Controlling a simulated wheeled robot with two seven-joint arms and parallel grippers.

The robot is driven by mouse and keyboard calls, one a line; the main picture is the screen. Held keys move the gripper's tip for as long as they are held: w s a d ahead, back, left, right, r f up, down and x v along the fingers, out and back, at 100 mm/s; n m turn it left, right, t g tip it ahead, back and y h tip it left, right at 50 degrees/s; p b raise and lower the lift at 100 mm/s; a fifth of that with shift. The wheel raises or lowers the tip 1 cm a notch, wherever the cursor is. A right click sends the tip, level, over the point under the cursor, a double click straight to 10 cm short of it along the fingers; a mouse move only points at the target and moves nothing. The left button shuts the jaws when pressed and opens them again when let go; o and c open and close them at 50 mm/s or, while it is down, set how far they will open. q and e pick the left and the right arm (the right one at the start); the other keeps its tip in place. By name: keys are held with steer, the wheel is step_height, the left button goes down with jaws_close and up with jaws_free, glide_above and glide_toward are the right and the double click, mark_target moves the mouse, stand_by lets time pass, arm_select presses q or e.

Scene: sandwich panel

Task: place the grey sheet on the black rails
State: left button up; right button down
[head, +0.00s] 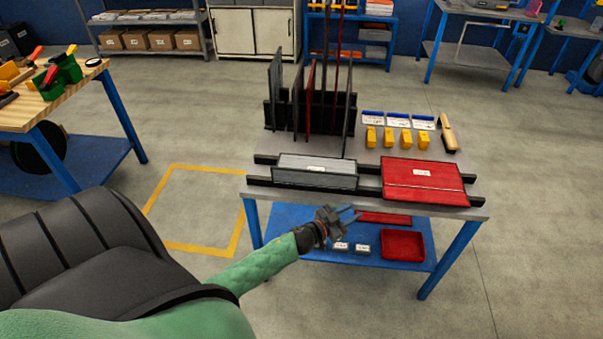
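A flat grey piece (338,164) with a white label is at the front left of the workbench, over the black rails (262,182). A darker grey strip shows along its front; I cannot tell whether these are one sheet or two. More grey sheets (275,85) stand upright in a black rack (330,108) behind. My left gripper (354,213) is in front of the bench's front edge, below the grey piece and apart from it. Its fingers look spread, with nothing between them. My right gripper is not in view.
A red panel (425,178) lies on the rails at right. A red tray (403,245) is on the blue lower shelf (290,217).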

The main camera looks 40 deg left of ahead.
arm_select(q)
steer(key=s+f+n+g+y, duration=0.25)
steer(key=s+f, duration=0.35)
steer(key=f, duration=0.7)
steer(key=s+f+n+g+y, duration=0.2)
steer(key=s+f+g+y, duration=0.35)
steer(key=f, duration=0.75)
steer(key=s+d+f+g+h, duration=0.1)
steer(key=s+d+f+g, duration=0.1)
steer(key=s+f, duration=0.4)
steer(key=s+d+f+m+g+h, duration=0.1)
steer(key=s+d+f+g, duration=0.2)
steer(key=s, duration=0.9)
steer(key=s+d+f+g+h, duration=0.1)
steer(key=s+d+f+g, duration=0.1)
steer(key=s+d+f, duration=0.4)
step_height(320, 180, down, 3)
steer(key=s, duration=0.2)
steer(key=shift+s+r, duration=0.15)
steer(key=shift+s, duration=0.25)
